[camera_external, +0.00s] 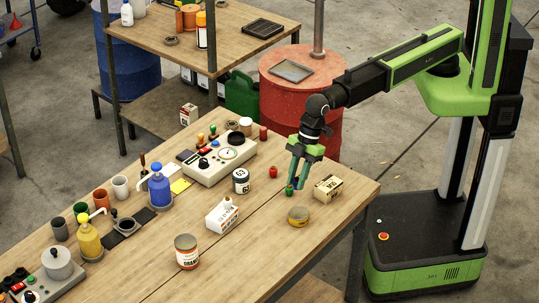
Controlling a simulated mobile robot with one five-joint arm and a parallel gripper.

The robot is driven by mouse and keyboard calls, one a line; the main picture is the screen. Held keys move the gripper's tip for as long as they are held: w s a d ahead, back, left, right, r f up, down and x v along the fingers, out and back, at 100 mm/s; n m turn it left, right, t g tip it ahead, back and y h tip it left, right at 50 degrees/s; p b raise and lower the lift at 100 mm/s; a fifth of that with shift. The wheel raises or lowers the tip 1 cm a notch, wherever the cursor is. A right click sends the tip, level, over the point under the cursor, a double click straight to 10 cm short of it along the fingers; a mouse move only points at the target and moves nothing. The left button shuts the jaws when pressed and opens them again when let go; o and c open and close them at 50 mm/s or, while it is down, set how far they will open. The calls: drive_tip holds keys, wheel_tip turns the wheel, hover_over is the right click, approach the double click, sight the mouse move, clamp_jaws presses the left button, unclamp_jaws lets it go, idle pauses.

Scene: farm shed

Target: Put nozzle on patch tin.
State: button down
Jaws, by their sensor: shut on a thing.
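My gripper (297,187) points down over the near right part of the workbench, with its teal fingers low over the top. It is shut on a small dark green piece, which I take for the nozzle (289,191), at the fingertips. The fingers partly hide it, and I cannot tell if it touches the bench.
A tan box (328,188) stands close right of the gripper. A small red piece (273,172), a dark-labelled can (241,181), a white-orange carton (222,215) and an orange-labelled can (187,251) stand to the left. Bare wood surrounds the yellow tin.

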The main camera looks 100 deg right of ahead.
drive_tip(key=a+f, duration=0.1)
drive_tip(key=a+f+b, duration=0.1)
drive_tip(key=a, duration=0.1)
drive_tip(key=shift+s+a+f, duration=0.1)
drive_tip(key=shift+a+f, duration=0.15)
drive_tip(key=shift+s+a, duration=0.1)
drive_tip(key=shift+a, duration=0.25)
wheel_tip(320, 180, down, 4)
drive_tip(key=b, duration=0.4)
drive_tip(key=shift+f+b, duration=0.2)
drive_tip(key=shift+b, duration=0.1)
drive_tip(key=shift+d+r, duration=0.1)
drive_tip(key=shift+r, duration=0.1)
drive_tip(key=shift+f, duration=0.15)
drive_tip(key=c, duration=1.2)
unclamp_jaws()
drive_tip(key=shift+o, duration=0.2)
